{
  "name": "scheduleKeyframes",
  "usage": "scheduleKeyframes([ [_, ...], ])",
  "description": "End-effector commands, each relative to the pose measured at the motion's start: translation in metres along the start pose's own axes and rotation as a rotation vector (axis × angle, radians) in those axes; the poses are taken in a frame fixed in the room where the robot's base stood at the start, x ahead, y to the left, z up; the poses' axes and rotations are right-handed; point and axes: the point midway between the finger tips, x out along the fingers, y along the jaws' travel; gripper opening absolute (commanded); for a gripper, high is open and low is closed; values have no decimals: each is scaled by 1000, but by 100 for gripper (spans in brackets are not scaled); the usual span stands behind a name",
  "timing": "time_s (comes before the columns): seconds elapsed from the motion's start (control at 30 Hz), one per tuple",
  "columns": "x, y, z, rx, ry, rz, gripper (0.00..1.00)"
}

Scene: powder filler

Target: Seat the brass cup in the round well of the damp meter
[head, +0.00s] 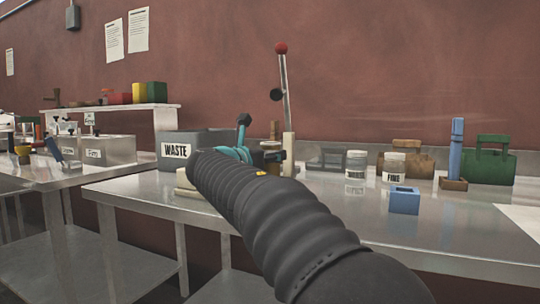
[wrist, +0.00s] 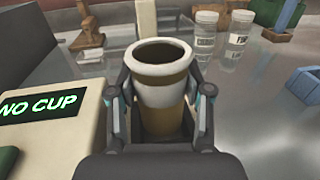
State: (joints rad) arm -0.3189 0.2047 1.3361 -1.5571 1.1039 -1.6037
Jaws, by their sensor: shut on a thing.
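The brass cup (wrist: 165,112) is upright between the two fingers of my gripper (wrist: 165,90) in the wrist view. It has a pale band below its rim and a dark, open mouth. My gripper is shut on its sides. The cream damp meter (wrist: 62,82) is to the left of the cup, and its display reads "NO CUP" in green. The cup is beside the meter, not in it. The meter's round well is not visible. In the head view my arm hides most of the meter, and the cup cannot be made out clearly.
A grey WASTE bin (head: 190,141) stands behind my arm. A lever with a red knob (head: 281,48) rises behind my gripper. To the right are two jars (head: 394,167), a blue open block (head: 404,200) and a green case (head: 488,163). The bench front right is clear.

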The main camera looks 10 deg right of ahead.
Motion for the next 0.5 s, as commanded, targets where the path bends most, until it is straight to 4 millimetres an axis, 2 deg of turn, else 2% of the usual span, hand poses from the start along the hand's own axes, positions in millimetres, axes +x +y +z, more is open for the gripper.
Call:
scheduleKeyframes([
  [0.5,0,0,-11,0,-1,0,13],
])
